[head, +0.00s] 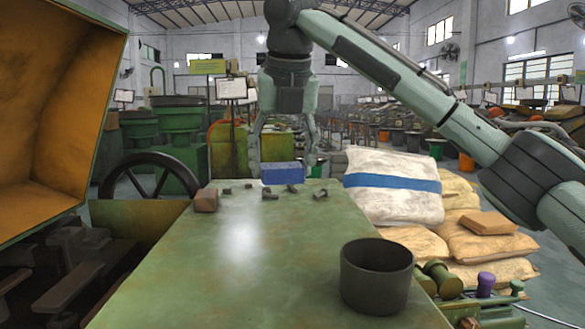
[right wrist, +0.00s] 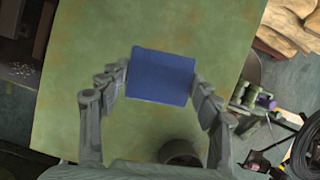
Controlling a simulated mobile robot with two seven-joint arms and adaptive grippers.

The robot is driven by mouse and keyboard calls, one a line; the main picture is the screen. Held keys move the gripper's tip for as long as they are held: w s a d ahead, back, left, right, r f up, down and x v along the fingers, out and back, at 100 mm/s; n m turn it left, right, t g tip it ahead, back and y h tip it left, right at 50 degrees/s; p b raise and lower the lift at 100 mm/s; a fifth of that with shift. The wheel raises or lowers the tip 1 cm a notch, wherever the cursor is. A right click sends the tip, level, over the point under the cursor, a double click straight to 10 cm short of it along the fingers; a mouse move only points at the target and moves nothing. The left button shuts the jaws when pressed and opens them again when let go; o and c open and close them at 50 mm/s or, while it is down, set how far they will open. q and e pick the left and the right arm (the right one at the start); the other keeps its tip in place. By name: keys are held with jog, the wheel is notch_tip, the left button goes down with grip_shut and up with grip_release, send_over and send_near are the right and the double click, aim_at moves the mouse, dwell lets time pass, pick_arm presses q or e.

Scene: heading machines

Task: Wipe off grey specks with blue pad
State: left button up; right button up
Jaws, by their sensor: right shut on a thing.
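A blue pad (head: 283,173) is held between the fingers of my right gripper (head: 284,158) at the far end of the green table top (head: 245,275). In the right wrist view the pad (right wrist: 161,76) spans the gap between both fingers (right wrist: 160,82). I cannot tell whether its underside touches the table. Several small dark grey specks lie on the table just nearer than the pad, among them one at left (head: 227,190), one in the middle (head: 270,193) and one at right (head: 320,194). The right wrist view shows no specks clearly. My left gripper is not in view.
A dark round cup (head: 377,278) stands at the table's near right. A brown block (head: 206,200) sits at the far left edge. White and tan sacks (head: 395,190) lie beyond the right edge. An orange-lined green housing (head: 60,110) stands at left. The table's middle is clear.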

jog(key=o, duration=0.6)
jog(key=shift+c, duration=0.2)
jog(key=c, duration=0.4)
jog(key=shift+c, duration=0.2)
